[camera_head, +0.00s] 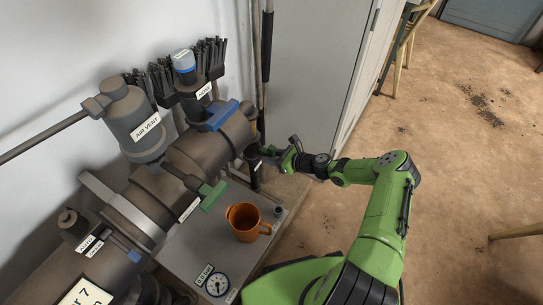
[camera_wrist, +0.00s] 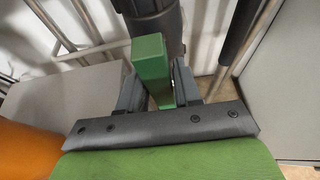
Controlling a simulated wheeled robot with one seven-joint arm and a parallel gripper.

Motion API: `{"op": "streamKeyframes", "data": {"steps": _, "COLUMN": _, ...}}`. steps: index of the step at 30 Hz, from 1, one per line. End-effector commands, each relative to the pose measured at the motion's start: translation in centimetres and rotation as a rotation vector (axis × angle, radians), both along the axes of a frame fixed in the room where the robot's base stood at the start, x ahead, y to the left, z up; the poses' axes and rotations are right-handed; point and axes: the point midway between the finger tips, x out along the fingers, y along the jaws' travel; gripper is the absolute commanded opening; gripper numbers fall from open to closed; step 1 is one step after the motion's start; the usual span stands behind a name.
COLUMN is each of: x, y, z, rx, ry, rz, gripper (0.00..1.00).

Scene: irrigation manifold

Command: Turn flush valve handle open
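In the wrist view a green bar-shaped handle (camera_wrist: 149,65) stands between the two fingers of my gripper (camera_wrist: 158,88), with a dark pipe (camera_wrist: 152,25) behind it. The fingers are close on both sides of the bar; whether both press on it I cannot tell. In the head view my gripper (camera_head: 268,154) is at the far right end of the brown manifold, by a dark vertical pipe (camera_head: 254,172). It largely hides the handle there. Another green handle (camera_head: 213,196) sits on the manifold's front, left of my gripper, and a blue handle (camera_head: 222,115) is on top.
An orange mug (camera_head: 244,222) stands on the grey bench (camera_head: 190,245) near my arm; it also shows at the left in the wrist view (camera_wrist: 25,148). A pressure gauge (camera_head: 217,284) is at the bench front. A grey cabinet (camera_head: 310,65) stands behind. The floor to the right is mostly open.

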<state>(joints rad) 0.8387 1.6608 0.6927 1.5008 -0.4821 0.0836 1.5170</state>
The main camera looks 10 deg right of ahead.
Motion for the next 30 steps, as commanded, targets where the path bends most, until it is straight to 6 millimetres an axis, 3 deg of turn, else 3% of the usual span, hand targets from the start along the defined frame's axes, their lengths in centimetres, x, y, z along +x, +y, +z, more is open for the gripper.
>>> {"op": "streamKeyframes", "data": {"steps": 3, "x": 0.0, "y": 0.0, "z": 0.0, "rx": -0.001, "ry": -0.001, "rz": 0.0, "gripper": 0.49}}
{"op": "streamKeyframes", "data": {"steps": 14, "x": -0.7, "y": -1.0, "z": 0.7, "rx": -0.002, "ry": -0.002, "rz": -0.003, "gripper": 0.49}}
{"op": "streamKeyframes", "data": {"steps": 24, "x": -6.8, "y": -7.1, "z": 4.5, "rx": -0.002, "ry": -0.002, "rz": -0.004, "gripper": 0.49}}
{"op": "streamKeyframes", "data": {"steps": 30, "x": -9.5, "y": -9.8, "z": 5.8, "rx": -0.002, "ry": -0.002, "rz": -0.001, "gripper": 0.49}}
